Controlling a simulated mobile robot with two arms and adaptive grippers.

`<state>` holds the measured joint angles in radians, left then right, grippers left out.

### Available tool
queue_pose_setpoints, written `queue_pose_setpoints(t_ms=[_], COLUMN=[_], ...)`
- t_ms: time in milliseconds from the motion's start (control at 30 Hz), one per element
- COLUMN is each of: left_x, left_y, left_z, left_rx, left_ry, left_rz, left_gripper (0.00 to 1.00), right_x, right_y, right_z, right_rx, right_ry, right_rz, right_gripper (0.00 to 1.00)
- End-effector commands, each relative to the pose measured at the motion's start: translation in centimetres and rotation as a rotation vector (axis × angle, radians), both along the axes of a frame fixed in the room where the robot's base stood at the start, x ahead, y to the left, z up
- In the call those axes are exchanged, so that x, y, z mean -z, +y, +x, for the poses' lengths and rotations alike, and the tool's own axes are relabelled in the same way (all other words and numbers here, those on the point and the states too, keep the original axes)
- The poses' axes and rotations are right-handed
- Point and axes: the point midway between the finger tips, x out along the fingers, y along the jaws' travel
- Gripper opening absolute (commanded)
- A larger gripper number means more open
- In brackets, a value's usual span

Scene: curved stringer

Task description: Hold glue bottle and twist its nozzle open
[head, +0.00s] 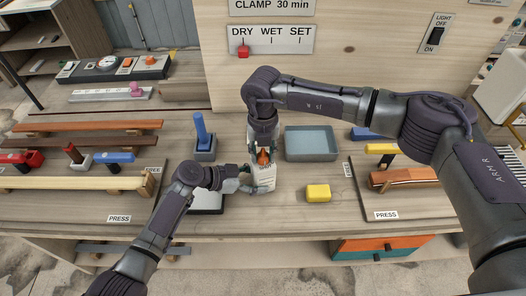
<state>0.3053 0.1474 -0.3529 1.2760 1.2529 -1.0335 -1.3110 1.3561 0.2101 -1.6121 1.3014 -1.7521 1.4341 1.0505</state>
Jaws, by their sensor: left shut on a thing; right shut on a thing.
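The glue bottle (265,179) is white with an orange nozzle (263,157) and stands roughly upright near the middle of the workbench. My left gripper (249,181) comes in from the left and is shut on the bottle's body. My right gripper (263,148) reaches down from above and is shut on the orange nozzle. The fingers hide part of the nozzle and the bottle's left side. I cannot tell whether the bottle's base touches the bench.
A grey-blue tray (312,157) lies right of the bottle, with a yellow block (318,193) in front. A blue-handled tool (200,132) stands in a holder at left. Clamped wooden strips (90,183) fill the left bench. A DRY/WET/SET panel (271,39) is on the back wall.

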Motion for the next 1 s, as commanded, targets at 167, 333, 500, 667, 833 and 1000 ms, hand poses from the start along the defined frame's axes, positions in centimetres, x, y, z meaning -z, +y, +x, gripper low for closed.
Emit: queue_pose_setpoints(t_ms=[167, 333, 500, 667, 833, 1000], left_x=[0.44, 0.46, 0.48, 0.49, 0.5, 0.51], left_y=[0.04, 0.05, 0.06, 0.06, 0.05, 0.06], left_z=[-0.3, -0.31, -0.31, -0.32, -0.33, -0.33], left_rx=[0.003, 0.003, 0.002, 0.004, 0.003, 0.003], left_ry=[0.009, 0.009, 0.01, 0.01, 0.011, 0.011], left_rz=[0.005, 0.005, 0.005, 0.005, 0.005, 0.006], left_gripper=[0.34, 0.34, 0.34, 0.34, 0.34, 0.34], right_x=[0.0, -0.01, -0.03, -0.03, -0.04, -0.05], right_y=[0.0, 0.0, 0.0, -0.01, -0.01, -0.02], right_z=[0.01, 0.02, 0.03, 0.03, 0.04, 0.04], right_rx=[-0.031, -0.11, -0.241, -0.391, -0.553, -0.714], right_ry=[0.0, 0.0, -0.001, 0.0, 0.0, 0.0], right_rz=[0.0, 0.001, 0.002, 0.002, 0.003, 0.003], right_gripper=[0.0, 0.0, 0.0, 0.0, 0.0, 0.0])
